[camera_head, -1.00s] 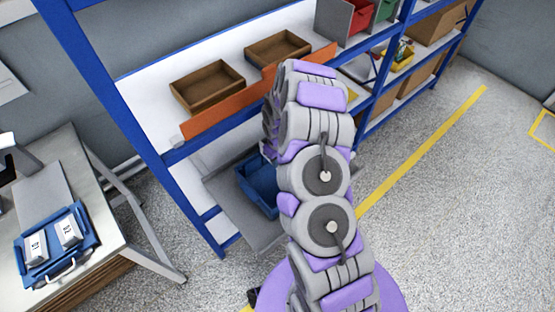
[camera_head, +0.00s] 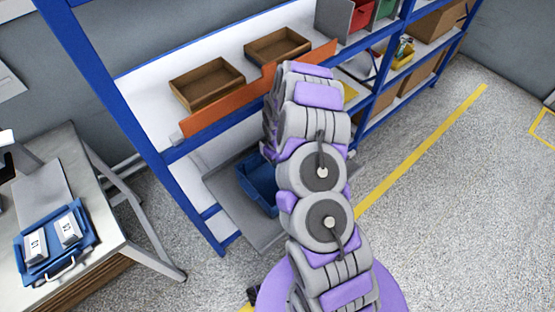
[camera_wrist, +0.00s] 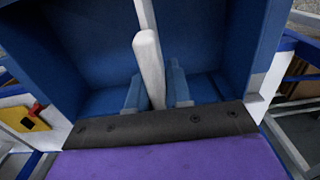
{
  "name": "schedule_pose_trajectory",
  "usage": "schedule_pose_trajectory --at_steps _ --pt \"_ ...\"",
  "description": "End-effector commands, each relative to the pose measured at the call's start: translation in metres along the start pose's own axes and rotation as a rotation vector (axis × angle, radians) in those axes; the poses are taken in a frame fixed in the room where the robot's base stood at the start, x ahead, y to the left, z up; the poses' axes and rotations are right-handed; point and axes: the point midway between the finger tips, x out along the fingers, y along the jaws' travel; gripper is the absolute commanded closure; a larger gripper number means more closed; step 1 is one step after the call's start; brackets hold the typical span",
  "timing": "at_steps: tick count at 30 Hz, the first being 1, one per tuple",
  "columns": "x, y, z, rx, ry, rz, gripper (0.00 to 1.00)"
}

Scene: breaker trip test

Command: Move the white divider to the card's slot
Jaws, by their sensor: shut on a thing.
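In the wrist view the white divider (camera_wrist: 149,62) is a pale upright strip, its near end rounded. My gripper (camera_wrist: 154,90) is shut on it, with a bluish finger on each side and the dark palm bar below. Blue bin walls (camera_wrist: 245,45) rise around the divider and fingers. In the head view the blue bin (camera_head: 262,186) sits on a grey lower shelf, partly behind my arm, which hides the gripper and divider there. A slot is not clearly visible. A yellow card-like piece with a red part (camera_wrist: 25,118) lies at the left of the wrist view; I cannot tell whether it is the card.
An orange board (camera_head: 225,112) fronts the shelf above the bin, with two brown trays (camera_head: 207,84) behind it. Blue posts (camera_head: 130,120) frame the rack. A side table with a blue tray (camera_head: 85,250) stands at left. Floor at right is clear.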

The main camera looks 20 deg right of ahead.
Motion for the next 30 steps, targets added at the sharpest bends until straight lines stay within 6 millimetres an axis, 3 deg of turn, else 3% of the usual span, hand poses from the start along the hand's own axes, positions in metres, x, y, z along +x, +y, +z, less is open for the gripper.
schedule_pose_trajectory --at_steps 30 --pt "0.023 0.0 0.0 0.0 0.001 0.001 1.0"
